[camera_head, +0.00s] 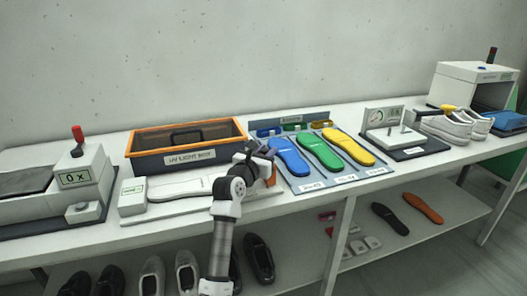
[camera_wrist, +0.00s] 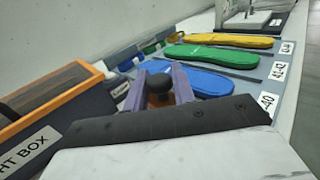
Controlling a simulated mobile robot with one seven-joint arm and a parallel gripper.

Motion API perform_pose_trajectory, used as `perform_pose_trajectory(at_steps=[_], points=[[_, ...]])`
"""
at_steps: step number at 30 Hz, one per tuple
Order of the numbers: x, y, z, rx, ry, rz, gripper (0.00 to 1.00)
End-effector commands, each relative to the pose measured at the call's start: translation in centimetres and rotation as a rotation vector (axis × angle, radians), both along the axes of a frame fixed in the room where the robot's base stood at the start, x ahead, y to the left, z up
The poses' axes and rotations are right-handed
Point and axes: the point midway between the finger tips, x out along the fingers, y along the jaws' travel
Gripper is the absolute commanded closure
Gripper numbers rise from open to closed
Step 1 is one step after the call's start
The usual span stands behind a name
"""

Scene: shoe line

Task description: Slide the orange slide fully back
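The orange slide (camera_head: 271,180) shows as a small orange part at the right end of the white measuring board (camera_head: 150,213), mostly hidden by my gripper. In the wrist view a bit of its orange (camera_wrist: 160,101) shows under a round black knob (camera_wrist: 158,84). My gripper (camera_head: 264,163) is low over this end of the board. In the wrist view its two purple-grey fingers (camera_wrist: 157,76) stand apart, one on each side of the knob. Whether either finger touches the knob cannot be told. A pale foot-shaped piece (camera_head: 180,189) lies along the board to the left.
The orange-rimmed light box (camera_head: 190,158) stands close behind the board. Right of my gripper, blue (camera_head: 290,157), green (camera_head: 320,152) and yellow (camera_head: 348,146) insoles lie on a grey-blue mat. A counter device (camera_head: 78,178) stands at the left.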

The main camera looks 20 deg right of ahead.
Motion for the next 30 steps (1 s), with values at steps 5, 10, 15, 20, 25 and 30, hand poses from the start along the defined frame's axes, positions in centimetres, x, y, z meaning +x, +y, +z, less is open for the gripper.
perform_pose_trajectory(at_steps=[5, 10, 15, 20, 25, 30], points=[[-0.1, -0.3, 0.1, 0.001, -0.002, -0.005, 0.55], [-0.1, -0.2, 0.1, 0.001, -0.002, -0.004, 0.55], [-0.4, 0.2, 0.0, 0.0, -0.003, -0.002, 0.55], [-2.0, 1.7, -0.1, -0.001, -0.004, -0.001, 0.55], [-4.9, 4.4, -0.2, -0.001, -0.003, 0.0, 0.55], [-7.6, 6.9, -0.1, -0.001, -0.002, -0.002, 0.55]])
